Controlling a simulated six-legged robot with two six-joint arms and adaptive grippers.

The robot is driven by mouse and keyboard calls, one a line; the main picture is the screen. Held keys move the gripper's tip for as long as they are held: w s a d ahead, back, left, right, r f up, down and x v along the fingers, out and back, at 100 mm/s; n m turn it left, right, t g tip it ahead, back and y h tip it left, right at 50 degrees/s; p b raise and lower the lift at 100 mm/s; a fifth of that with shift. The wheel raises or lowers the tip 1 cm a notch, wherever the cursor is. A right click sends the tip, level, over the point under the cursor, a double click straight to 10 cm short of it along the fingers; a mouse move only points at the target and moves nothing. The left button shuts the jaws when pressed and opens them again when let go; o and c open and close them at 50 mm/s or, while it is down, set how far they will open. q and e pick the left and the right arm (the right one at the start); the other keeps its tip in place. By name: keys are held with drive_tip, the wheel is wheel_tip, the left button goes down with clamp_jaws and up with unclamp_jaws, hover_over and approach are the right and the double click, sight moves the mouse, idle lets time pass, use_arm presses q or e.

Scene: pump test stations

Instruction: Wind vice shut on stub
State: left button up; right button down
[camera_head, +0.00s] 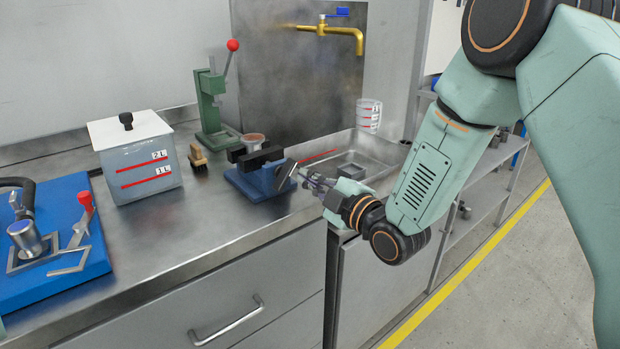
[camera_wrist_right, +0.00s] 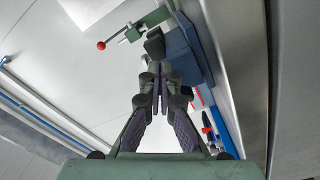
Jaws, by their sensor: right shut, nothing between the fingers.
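The vice is a blue block (camera_head: 255,184) with black jaws (camera_head: 262,158), on the steel counter beside the sink. A round piece with a brown top (camera_head: 253,138), possibly the stub, shows at the jaws; I cannot tell whether they touch it. A grey handle part (camera_head: 286,173) is at the vice's right end. My right gripper (camera_head: 304,179) is shut and empty, its fingertips close to that handle; contact is unclear. In the right wrist view, the shut fingertips (camera_wrist_right: 160,92) point toward the blue vice (camera_wrist_right: 186,55). My left gripper is not in view.
A green press (camera_head: 210,105) with a red-knobbed lever stands behind the vice. A brush (camera_head: 198,157) and a lidded tank (camera_head: 137,160) are to its left. The sink (camera_head: 375,150) lies right, under a brass tap (camera_head: 335,31). A blue fixture board (camera_head: 75,265) is far left. The front counter is clear.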

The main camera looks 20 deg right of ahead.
drive_tip(key=shift+s+a+f+b, duration=0.1)
drive_tip(key=shift+a+f+b, duration=0.25)
drive_tip(key=shift+f, duration=0.4)
drive_tip(key=shift+s+a+f, duration=0.15)
drive_tip(key=shift+a+f, duration=0.2)
drive_tip(key=shift+f+b, duration=0.1)
drive_tip(key=shift+b, duration=0.2)
drive_tip(key=shift+d+f, duration=0.2)
drive_tip(key=shift+f, duration=0.05)
drive_tip(key=shift+p+v, duration=1)
drive_tip(key=shift+v, duration=2)
drive_tip(key=shift+r, duration=0.1)
